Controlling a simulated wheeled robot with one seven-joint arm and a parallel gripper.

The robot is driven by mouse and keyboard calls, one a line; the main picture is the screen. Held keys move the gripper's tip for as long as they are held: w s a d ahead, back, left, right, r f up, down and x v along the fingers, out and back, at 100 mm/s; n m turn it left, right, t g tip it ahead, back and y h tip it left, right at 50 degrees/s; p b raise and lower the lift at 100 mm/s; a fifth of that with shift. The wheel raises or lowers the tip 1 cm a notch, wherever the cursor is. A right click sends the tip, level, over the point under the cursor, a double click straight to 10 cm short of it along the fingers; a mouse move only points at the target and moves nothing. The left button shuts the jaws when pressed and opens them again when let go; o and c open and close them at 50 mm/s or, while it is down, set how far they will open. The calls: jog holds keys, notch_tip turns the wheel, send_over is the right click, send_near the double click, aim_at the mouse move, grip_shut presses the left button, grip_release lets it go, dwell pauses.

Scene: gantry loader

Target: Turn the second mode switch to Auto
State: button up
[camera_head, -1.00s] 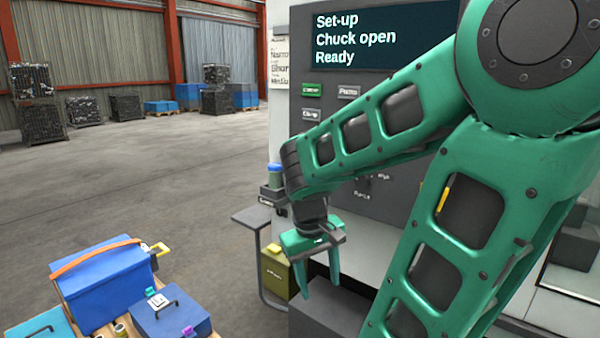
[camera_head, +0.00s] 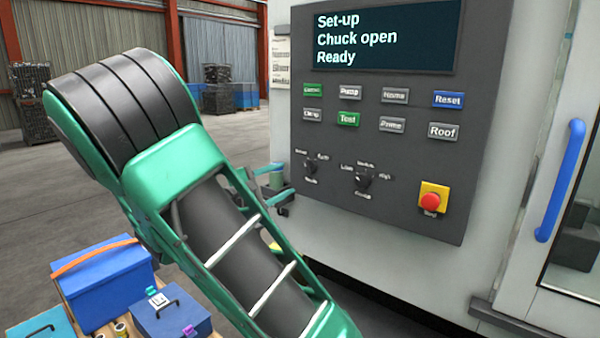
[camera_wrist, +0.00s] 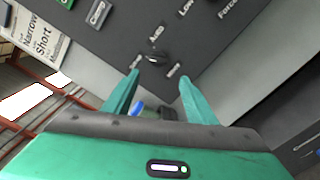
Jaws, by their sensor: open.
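The grey control panel (camera_head: 400,60) carries two black rotary knobs below its buttons. The left knob (camera_head: 311,165) has small labels around it; the right knob (camera_head: 363,180) has labels that include Low and High. In the wrist view one knob (camera_wrist: 155,56) lies just beyond my fingertips, with labels around it; the Low and Force labels at the upper right place it as the left knob. My gripper (camera_wrist: 158,76) is open and empty, its two green fingers apart and pointing at the panel. I cannot read the pointer's direction. In the head view my arm hides most of the gripper.
A red stop button (camera_head: 431,201) on a yellow plate and a blue door handle (camera_head: 560,182) are to the right. Rows of buttons, such as Reset (camera_head: 448,99), sit above the knobs. A blue box (camera_head: 104,284) and a smaller case (camera_head: 170,312) stand lower left.

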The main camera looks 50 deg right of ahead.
aim_at(309, 167)
jog(key=d, duration=0.7)
jog(key=w+d, duration=0.1)
jog(key=d, duration=0.2)
jog(key=shift+d+r, duration=0.1)
jog(key=shift+d, duration=0.2)
jog(key=c, duration=1.1)
jog(key=shift+d, duration=0.1)
